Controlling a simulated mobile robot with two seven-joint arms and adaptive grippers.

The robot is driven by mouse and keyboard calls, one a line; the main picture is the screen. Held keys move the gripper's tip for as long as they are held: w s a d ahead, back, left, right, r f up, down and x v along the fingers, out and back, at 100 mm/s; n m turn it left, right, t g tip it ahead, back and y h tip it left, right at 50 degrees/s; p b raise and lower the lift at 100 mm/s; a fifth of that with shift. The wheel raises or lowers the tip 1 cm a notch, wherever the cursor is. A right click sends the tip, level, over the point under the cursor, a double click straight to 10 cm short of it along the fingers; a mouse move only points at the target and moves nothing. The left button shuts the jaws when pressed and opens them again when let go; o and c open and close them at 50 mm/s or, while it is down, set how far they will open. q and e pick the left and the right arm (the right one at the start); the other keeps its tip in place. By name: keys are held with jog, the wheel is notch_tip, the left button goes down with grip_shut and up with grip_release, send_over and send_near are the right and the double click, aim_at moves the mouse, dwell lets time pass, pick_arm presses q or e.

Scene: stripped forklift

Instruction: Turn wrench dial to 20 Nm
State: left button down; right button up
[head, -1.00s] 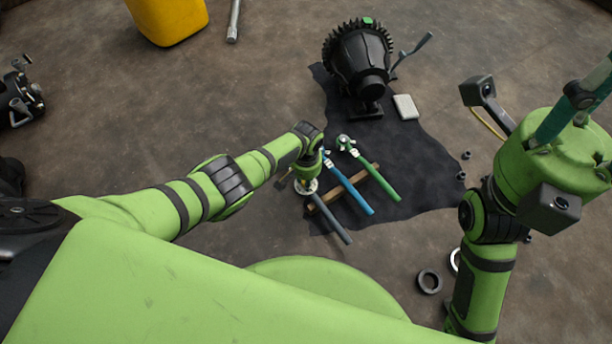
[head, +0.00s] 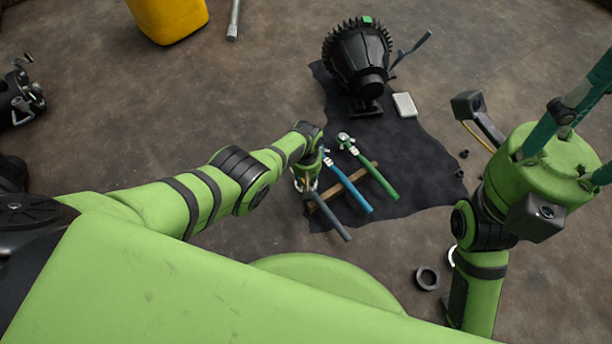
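Three wrenches lie side by side on the dark cloth, their handles across a wooden strip. One has a grey handle (head: 328,219), one a blue handle (head: 350,190) and one a green handle (head: 378,174). My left gripper (head: 306,186) points down at the head end of the grey wrench. The wrist covers most of its fingers and that wrench's head, so I cannot tell whether it grips. No dial marks are readable. My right gripper (head: 572,122) is raised at the right edge, away from the wrenches; its teal fingers run out of frame.
A black toothed housing (head: 360,62) stands on the cloth (head: 425,150) behind the wrenches, with a pale block (head: 404,105) beside it. Small dark parts and a ring (head: 427,278) lie at right. A yellow container (head: 168,18) stands at the back left. Floor around is mostly clear.

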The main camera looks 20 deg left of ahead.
pick_arm(q)
jog(key=shift+n, duration=0.6)
jog(key=c, duration=1)
grip_release()
jog(key=shift+r, duration=0.15)
jog(key=shift+w+r, duration=0.1)
jog(key=shift+r, duration=0.4)
notch_tip(320, 180, up, 11)
jog(key=shift+f, duration=0.15)
